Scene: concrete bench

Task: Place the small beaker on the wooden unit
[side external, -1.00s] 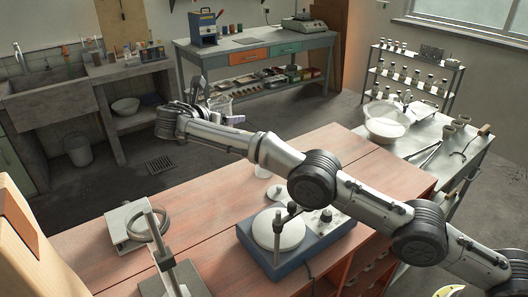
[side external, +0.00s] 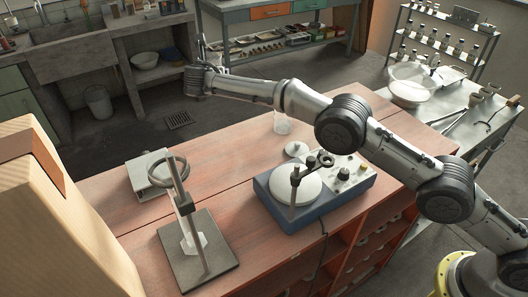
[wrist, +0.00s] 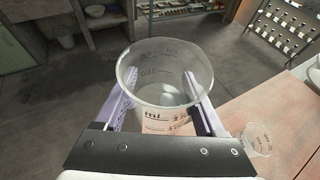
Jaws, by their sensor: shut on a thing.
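My gripper (wrist: 160,92) is shut on a clear glass beaker (wrist: 168,124) with dark volume marks, its purple fingers on either side. Its open mouth shows in the wrist view. In the side external view my gripper (side external: 203,50) is beyond the far edge of the red-topped wooden unit (side external: 105,205), over the floor. The held beaker is hard to make out there. Another clear glass vessel (side external: 282,123) stands on the unit near its far edge. It also shows at the right of the wrist view (wrist: 258,141).
A metal table (side external: 455,130) with a bowl (side external: 410,84) is at right.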

